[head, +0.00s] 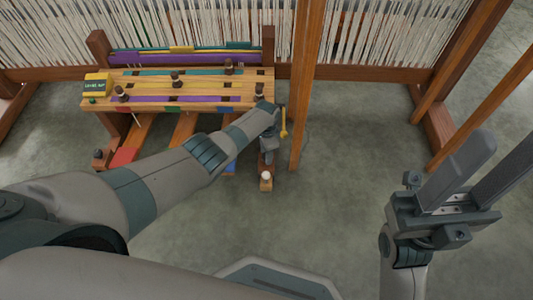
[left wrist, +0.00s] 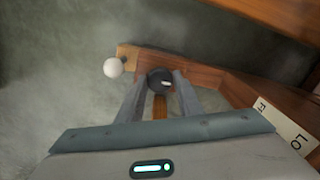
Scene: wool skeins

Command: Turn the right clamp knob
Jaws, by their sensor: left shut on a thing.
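The right clamp knob (left wrist: 160,79) is a dark round knob with a white mark, on a wooden bar. In the left wrist view it sits between the fingertips of my left gripper (left wrist: 159,88), which is shut on it. In the head view my left gripper (head: 267,156) reaches down at the bench's right front corner and hides the knob. A white ball (left wrist: 114,68) is beside it, near the bar's end; it also shows in the head view (head: 266,175). My right gripper (head: 490,168) is open and empty at the right, away from the bench.
A wooden post (head: 303,90) stands close right of my left gripper. Floor is clear in front.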

